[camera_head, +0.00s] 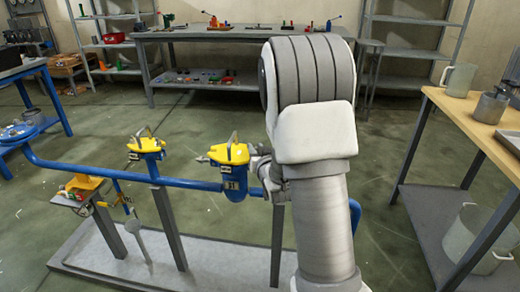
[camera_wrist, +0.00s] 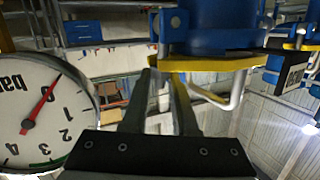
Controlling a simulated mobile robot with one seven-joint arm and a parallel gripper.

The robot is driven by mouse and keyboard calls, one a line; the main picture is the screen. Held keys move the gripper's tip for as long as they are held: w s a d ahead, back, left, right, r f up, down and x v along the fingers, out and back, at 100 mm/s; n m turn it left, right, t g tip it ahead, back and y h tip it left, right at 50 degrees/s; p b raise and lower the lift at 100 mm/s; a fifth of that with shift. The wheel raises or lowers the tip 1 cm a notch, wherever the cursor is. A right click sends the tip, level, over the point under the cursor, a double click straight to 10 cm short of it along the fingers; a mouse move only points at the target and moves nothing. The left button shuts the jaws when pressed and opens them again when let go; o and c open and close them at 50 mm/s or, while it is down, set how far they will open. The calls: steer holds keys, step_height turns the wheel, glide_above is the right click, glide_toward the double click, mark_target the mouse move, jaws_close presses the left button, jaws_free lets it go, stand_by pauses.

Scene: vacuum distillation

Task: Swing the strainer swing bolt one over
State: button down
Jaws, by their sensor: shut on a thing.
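The nearer strainer (camera_head: 236,182) has a blue body and a yellow lid (camera_head: 229,153) with a grey handle on top. It sits on the blue pipe, just left of my arm. In the wrist view, which is upside down, its yellow lid (camera_wrist: 215,63) and blue body (camera_wrist: 222,22) are close above my fingers. My gripper (camera_wrist: 168,76) is at the lid's edge, its two fingers close together. It is shut on what seems to be the swing bolt (camera_wrist: 167,45); the fingers and the lid's edge hide much of it. In the head view my arm hides most of the gripper.
A second yellow-lidded strainer (camera_head: 147,146) stands farther left on the blue pipe (camera_head: 90,167). A round pressure gauge (camera_wrist: 42,110) is close to my gripper's left in the wrist view. A wooden-topped bench (camera_head: 465,115) stands right; a long workbench (camera_head: 230,33) stands behind.

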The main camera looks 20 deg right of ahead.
steer(key=shift+w+a+n+g, duration=0.25)
steer(key=shift+a+n+g, duration=0.2)
steer(key=shift+n, duration=0.25)
steer(key=c, duration=0.9)
jaws_free()
steer(key=shift+c, duration=0.2)
steer(key=shift+s, duration=0.1)
